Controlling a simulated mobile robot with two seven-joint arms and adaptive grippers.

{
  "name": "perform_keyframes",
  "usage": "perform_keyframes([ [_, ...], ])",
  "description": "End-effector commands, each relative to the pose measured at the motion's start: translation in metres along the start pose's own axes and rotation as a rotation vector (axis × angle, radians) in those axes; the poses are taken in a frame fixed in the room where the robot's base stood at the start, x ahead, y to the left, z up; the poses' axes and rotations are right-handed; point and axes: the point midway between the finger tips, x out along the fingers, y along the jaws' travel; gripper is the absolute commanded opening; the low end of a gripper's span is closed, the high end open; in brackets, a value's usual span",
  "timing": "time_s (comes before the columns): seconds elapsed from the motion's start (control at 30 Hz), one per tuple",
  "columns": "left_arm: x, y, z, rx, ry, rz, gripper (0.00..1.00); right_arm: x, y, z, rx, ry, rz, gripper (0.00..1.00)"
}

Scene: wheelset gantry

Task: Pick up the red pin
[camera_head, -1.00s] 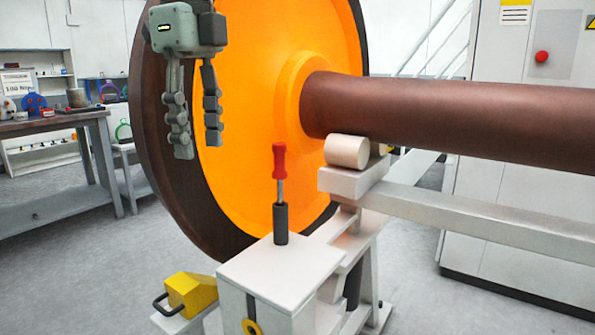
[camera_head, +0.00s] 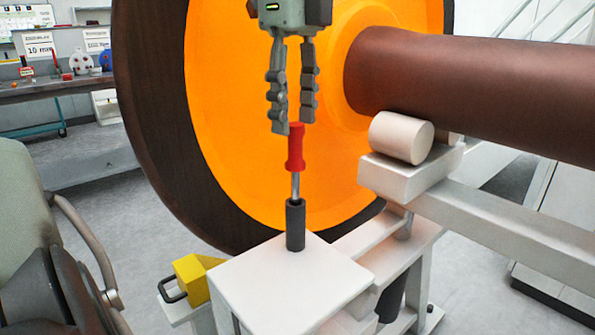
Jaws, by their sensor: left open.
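The red pin (camera_head: 295,150) stands upright, with a red handle on top and a metal shank below. Its lower end sits in a dark grey socket (camera_head: 295,225) on a white block (camera_head: 290,283). My left gripper (camera_head: 294,128) points down with its two fingers apart. Its fingertips are around or just above the top of the red handle; I cannot tell if they touch it. Nothing is held between the fingers. My right gripper is not in view.
A large orange and brown wheel (camera_head: 230,100) stands behind the pin, with a thick brown axle (camera_head: 480,90) running right. A white roller (camera_head: 400,137) on a support is under the axle. A yellow block with a handle (camera_head: 190,280) is at the lower left.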

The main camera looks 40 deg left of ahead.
Motion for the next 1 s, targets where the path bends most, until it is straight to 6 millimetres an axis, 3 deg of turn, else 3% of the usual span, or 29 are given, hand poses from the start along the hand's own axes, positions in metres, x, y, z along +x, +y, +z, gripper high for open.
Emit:
perform_keyframes([
  [0.23, 0.035, 0.001, -0.001, 0.000, 0.002, 0.001, 0.45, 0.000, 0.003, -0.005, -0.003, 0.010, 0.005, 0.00],
  [0.53, 0.041, 0.001, -0.001, -0.001, 0.001, -0.002, 0.45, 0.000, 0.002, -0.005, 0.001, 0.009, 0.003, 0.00],
  [0.9, 0.040, 0.001, -0.001, -0.001, 0.001, -0.002, 0.00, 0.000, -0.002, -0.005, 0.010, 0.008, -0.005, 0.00],
  [1.0, 0.040, 0.001, -0.001, -0.001, 0.001, -0.002, 0.00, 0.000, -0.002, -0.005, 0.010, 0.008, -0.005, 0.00],
])
